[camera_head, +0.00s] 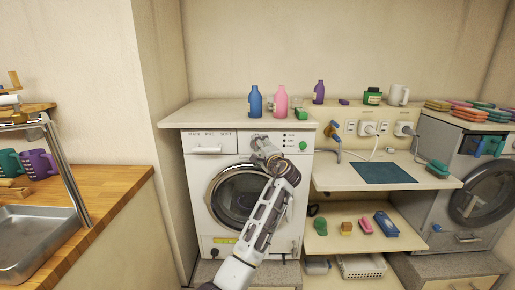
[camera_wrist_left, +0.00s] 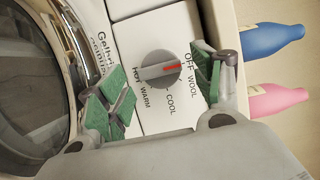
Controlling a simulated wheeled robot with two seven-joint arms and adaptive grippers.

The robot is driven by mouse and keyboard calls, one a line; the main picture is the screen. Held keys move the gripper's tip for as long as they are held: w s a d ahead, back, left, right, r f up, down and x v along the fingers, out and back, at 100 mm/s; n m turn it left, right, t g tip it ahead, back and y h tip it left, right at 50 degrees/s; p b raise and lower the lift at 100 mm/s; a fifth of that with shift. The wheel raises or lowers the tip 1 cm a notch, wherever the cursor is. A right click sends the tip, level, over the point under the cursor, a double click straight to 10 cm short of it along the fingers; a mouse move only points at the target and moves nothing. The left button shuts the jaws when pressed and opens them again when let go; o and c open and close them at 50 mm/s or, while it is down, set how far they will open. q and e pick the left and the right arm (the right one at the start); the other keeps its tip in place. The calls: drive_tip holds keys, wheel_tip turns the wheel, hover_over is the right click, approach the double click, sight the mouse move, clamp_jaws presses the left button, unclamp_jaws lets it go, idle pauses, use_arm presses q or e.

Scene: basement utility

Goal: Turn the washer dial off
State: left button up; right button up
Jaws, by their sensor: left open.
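The white washer (camera_head: 205,168) stands under the counter in the head view, its round door partly behind my left arm. The red mark points right, toward the OFF label (camera_wrist_left: 188,60), close to the WOOL label (camera_wrist_left: 192,84). My left gripper (camera_wrist_left: 160,88) is open, with green-padded fingers on either side of the dial. Contact with it cannot be told. My right gripper is out of view.
Blue (camera_head: 255,103) and pink (camera_head: 280,103) bottles stand on the counter (camera_head: 215,112) above the washer.

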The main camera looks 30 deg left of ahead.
use_arm(q)
drive_tip(key=v, duration=1)
drive_tip(key=shift+n, duration=0.3)
idle(0.4)
